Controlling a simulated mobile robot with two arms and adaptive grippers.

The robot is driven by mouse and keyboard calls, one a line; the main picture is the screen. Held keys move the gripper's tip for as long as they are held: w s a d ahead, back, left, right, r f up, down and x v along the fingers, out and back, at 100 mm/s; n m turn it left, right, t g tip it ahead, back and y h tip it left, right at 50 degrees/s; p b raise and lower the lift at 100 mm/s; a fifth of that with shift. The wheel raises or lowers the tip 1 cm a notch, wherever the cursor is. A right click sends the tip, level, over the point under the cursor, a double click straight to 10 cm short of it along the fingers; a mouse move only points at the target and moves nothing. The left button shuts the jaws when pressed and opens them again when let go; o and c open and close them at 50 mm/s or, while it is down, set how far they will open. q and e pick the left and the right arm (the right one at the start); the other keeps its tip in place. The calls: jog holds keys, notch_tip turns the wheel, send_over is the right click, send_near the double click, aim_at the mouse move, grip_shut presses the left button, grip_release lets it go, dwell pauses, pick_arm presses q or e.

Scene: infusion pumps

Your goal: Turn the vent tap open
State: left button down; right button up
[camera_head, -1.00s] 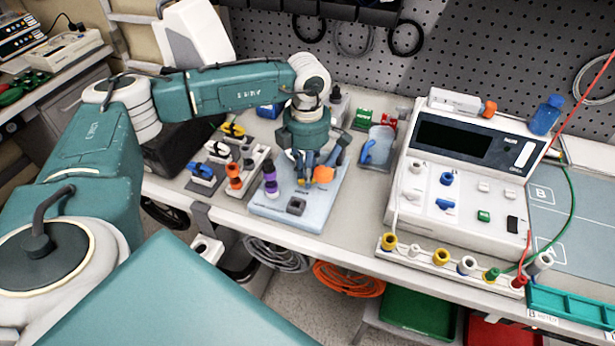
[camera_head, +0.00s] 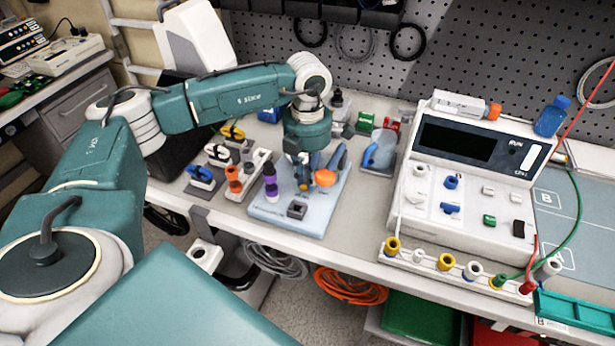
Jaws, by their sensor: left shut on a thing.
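My left gripper (camera_head: 303,172) reaches down over a pale blue board (camera_head: 278,222) on the bench. Its fingers are close together, shut on a small part that they mostly hide; by its place this looks like the vent tap. An orange rounded piece (camera_head: 325,178) sits right beside the fingertips, and a blue curved piece (camera_head: 338,157) stands just behind it. My right gripper is not in view.
Blocks with blue (camera_head: 201,174), yellow (camera_head: 233,133) and orange (camera_head: 234,180) fittings stand close on the left. A white pump unit (camera_head: 462,170) with a dark screen stands on the right, with a red and a green cable.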

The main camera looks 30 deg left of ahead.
pick_arm(q)
jog(key=shift+w+r, duration=0.1)
jog(key=shift+w, duration=0.05)
jog(key=c, duration=2)
grip_release()
